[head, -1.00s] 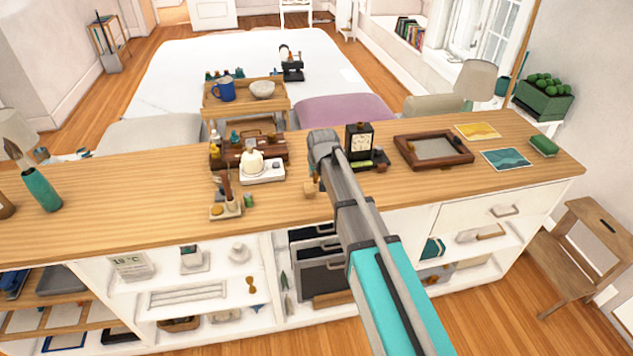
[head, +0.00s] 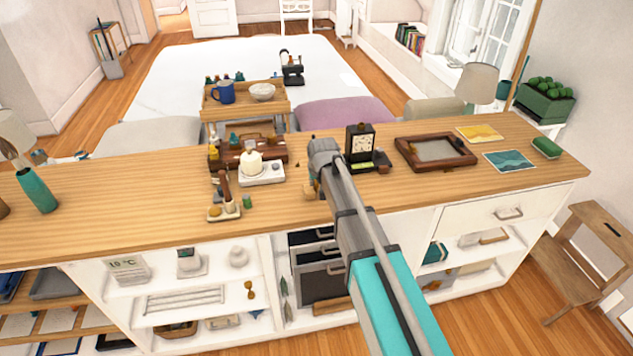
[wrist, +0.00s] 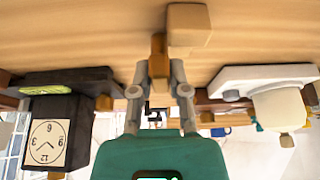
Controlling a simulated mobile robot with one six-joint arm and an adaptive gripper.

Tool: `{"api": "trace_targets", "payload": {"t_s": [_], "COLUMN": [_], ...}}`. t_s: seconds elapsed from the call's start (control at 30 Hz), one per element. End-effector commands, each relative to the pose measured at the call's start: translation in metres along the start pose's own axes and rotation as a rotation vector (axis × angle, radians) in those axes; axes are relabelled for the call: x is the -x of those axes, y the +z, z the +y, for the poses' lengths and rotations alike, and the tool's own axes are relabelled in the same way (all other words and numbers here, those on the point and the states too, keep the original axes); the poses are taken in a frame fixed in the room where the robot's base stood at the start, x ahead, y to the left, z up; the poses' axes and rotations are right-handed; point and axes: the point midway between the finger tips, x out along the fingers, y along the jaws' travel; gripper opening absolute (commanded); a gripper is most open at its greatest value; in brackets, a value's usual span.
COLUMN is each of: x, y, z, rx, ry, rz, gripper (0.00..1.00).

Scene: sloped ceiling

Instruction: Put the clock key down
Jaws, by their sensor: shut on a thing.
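My gripper (wrist: 159,70) is shut on a small brown piece, seemingly the clock key (wrist: 158,50), in the wrist view. That view shows the scene upside down. The piece is close to the wooden counter (head: 110,200) and beside a tan wooden block (wrist: 188,25); I cannot tell whether it touches either. In the head view my wrist hides the key, and the tan block shows at the left of my gripper. The black clock (head: 360,140) with a square pale face stands on a dark base just to the right; it also shows in the wrist view (wrist: 47,143).
A white kettle-like pot (head: 252,164) on a white base (head: 262,178) stands to the left. A small tool stand (head: 224,211) is nearer the front. A dark-framed tray (head: 455,162) lies right of the clock. Bare counter lies in front of my gripper.

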Motion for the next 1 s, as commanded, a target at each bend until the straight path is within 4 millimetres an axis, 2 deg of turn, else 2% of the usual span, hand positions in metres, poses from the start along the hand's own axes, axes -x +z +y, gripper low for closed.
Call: {"api": "trace_targets", "payload": {"t_s": [0.13, 0.17, 0.33, 0.77, 1.0], "x": [-0.004, -0.003, -0.003, -0.002, 0.006], "y": [0.002, 0.002, 0.001, 0.001, -0.003], "z": [0.000, 0.000, 0.000, 0.000, 0.000], "rx": [0.000, 0.000, 0.000, 0.000, 0.000], "ry": [0.000, 0.000, 0.000, 0.000, 0.000], "rz": [0.000, 0.000, 0.000, 0.000, 0.000], "gripper": [0.00, 0.25, 0.56, 0.56, 0.56]}}
